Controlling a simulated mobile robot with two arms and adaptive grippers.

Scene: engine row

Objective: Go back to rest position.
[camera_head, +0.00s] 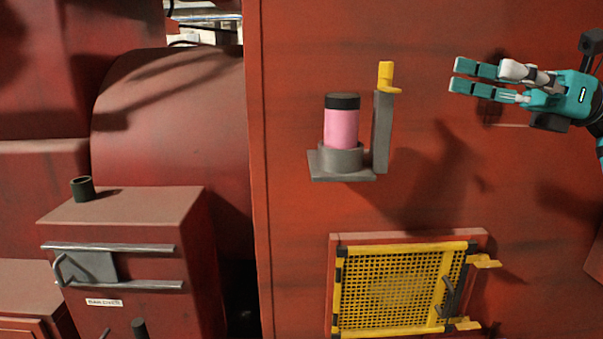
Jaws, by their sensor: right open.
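My right gripper (468,82) comes in from the right edge at the upper right. It is teal and grey, points left, and its fingers are apart with nothing between them. It is to the right of a pink cylinder with a black top (341,127), clear of it. The cylinder stands upright in a grey round holder (340,157) on the red wall. A grey upright post (382,132) with a yellow lever (386,78) on top stands beside the holder. My left gripper is not in view.
A yellow mesh panel (398,288) with a dark handle and yellow latches sits low on the red wall (430,200). At the left is a red box (150,228) with metal rails and a small dark cup (82,189) on top. Space around my right gripper looks free.

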